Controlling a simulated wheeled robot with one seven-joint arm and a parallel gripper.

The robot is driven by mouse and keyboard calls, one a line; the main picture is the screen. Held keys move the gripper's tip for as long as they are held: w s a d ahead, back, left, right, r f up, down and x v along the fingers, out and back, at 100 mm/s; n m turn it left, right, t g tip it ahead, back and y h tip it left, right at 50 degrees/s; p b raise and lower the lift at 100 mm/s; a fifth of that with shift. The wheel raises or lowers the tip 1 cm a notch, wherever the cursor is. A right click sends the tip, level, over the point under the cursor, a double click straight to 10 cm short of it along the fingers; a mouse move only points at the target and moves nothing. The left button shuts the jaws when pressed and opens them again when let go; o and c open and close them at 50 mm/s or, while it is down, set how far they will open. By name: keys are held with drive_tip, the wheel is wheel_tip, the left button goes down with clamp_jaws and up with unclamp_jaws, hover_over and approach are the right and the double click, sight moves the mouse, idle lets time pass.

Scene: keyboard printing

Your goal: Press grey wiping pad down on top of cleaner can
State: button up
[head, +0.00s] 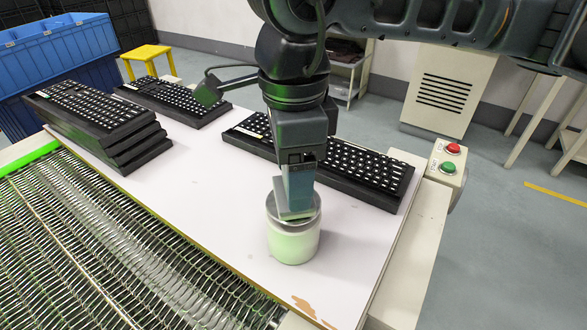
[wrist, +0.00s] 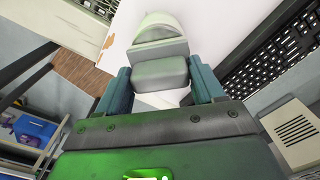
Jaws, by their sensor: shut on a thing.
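The cleaner can (head: 293,245), a short white cylinder with a grey metal-like top, stands upright on the white table board. My gripper (head: 298,185) points down directly above it, shut on the grey wiping pad (head: 295,212). The pad is at the can's top and appears to touch it, slightly tilted; exact contact is hard to tell. In the wrist view the pad (wrist: 160,72) sits between my two blue-grey fingers, and the can (wrist: 157,24) shows just beyond it, partly hidden by the pad.
A long black keyboard (head: 355,168) lies behind the can. A keyboard stack (head: 100,125) and another keyboard (head: 172,100) are at left. A button box (head: 446,163) is at right. The board left of the can is clear.

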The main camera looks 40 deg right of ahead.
drive_tip(key=shift+f+b, duration=0.5)
drive_tip(key=shift+b, duration=0.15)
idle(0.7)
idle(0.6)
drive_tip(key=shift+r+p, duration=1.15)
drive_tip(key=shift+r, duration=2.35)
